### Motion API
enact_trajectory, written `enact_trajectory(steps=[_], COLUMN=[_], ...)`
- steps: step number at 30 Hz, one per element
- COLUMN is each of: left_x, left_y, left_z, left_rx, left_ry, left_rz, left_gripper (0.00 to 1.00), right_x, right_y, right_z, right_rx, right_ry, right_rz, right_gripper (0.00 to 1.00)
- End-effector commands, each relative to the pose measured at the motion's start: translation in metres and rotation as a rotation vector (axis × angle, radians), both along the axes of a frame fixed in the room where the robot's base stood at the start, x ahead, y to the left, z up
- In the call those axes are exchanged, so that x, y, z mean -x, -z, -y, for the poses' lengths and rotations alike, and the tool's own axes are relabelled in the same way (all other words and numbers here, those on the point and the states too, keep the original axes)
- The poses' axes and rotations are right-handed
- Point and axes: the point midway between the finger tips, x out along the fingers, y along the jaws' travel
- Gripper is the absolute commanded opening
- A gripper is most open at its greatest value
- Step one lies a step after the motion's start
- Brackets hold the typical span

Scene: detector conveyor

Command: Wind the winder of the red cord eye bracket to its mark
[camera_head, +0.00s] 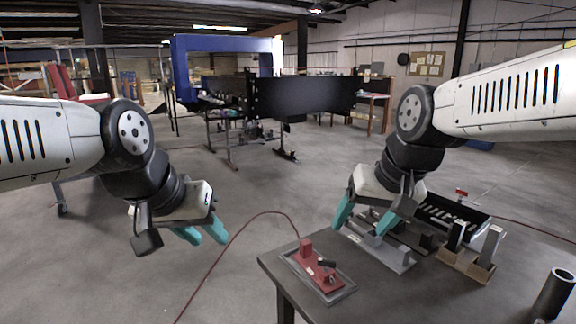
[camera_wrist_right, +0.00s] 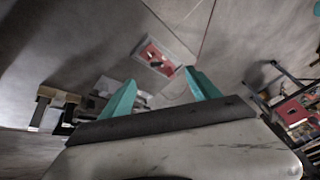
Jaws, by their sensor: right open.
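The red cord eye bracket (camera_head: 317,272) sits in a shallow grey tray (camera_head: 340,294) at the table's front left corner. A small black part, perhaps its winder, shows on it (camera_head: 326,263); its mark is too small to make out. A red cord (camera_head: 225,246) runs from the bracket over the table edge to the floor. The bracket also shows in the right wrist view (camera_wrist_right: 154,57), beyond the fingers. My right gripper (camera_head: 362,224) is open and empty, above and behind the bracket, apart from it. My left gripper (camera_head: 204,234) hangs over the floor left of the table; its two teal fingers overlap.
Grey and black fixtures (camera_head: 392,256) stand behind the bracket on the table. A tan block stand (camera_head: 467,266) is to their right, and a dark cylinder (camera_head: 553,294) stands at the right edge. The table's front middle (camera_head: 420,300) is bare.

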Motion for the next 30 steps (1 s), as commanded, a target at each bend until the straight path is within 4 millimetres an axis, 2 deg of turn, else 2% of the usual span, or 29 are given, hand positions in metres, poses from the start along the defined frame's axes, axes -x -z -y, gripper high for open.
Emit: enact_trajectory(steps=[1, 3, 6, 11, 12, 13, 17, 20, 26, 30], left_x=[0.0, 0.0, 0.0, 0.0, 0.0, 0.0, 0.0, 0.0, 0.0, 0.0], left_y=[0.0, 0.0, 0.0, 0.0, 0.0, 0.0, 0.0, 0.0, 0.0, 0.0], left_z=[0.0, 0.0, 0.0, 0.0, 0.0, 0.0, 0.0, 0.0, 0.0, 0.0], left_rx=[0.0, 0.0, 0.0, 0.0, 0.0, 0.0, 0.0, 0.0, 0.0, 0.0], left_ry=[0.0, 0.0, 0.0, 0.0, 0.0, 0.0, 0.0, 0.0, 0.0, 0.0], left_rz=[0.0, 0.0, 0.0, 0.0, 0.0, 0.0, 0.0, 0.0, 0.0, 0.0], left_gripper=[0.36, 0.36, 0.36, 0.36, 0.36, 0.36, 0.36, 0.36, 0.36, 0.36], right_x=[0.014, 0.027, 0.039, 0.04, 0.035, 0.03, -0.004, -0.037, -0.101, -0.141], right_y=[-0.003, -0.004, -0.004, -0.004, -0.003, -0.003, 0.003, 0.014, 0.053, 0.093], right_z=[0.001, 0.001, 0.001, 0.001, 0.001, 0.001, 0.001, -0.001, -0.008, -0.016], right_rx=[0.002, 0.008, 0.015, 0.039, 0.056, 0.072, 0.172, 0.254, 0.372, 0.417], right_ry=[-0.011, -0.028, -0.045, -0.077, -0.098, -0.12, -0.271, -0.423, -0.74, -0.964], right_rz=[0.038, 0.072, 0.105, 0.111, 0.102, 0.093, 0.034, -0.019, -0.122, -0.184], right_gripper=[0.71, 0.71, 0.71, 0.41, 0.34, 0.32, 0.32, 0.32, 0.32, 0.32])
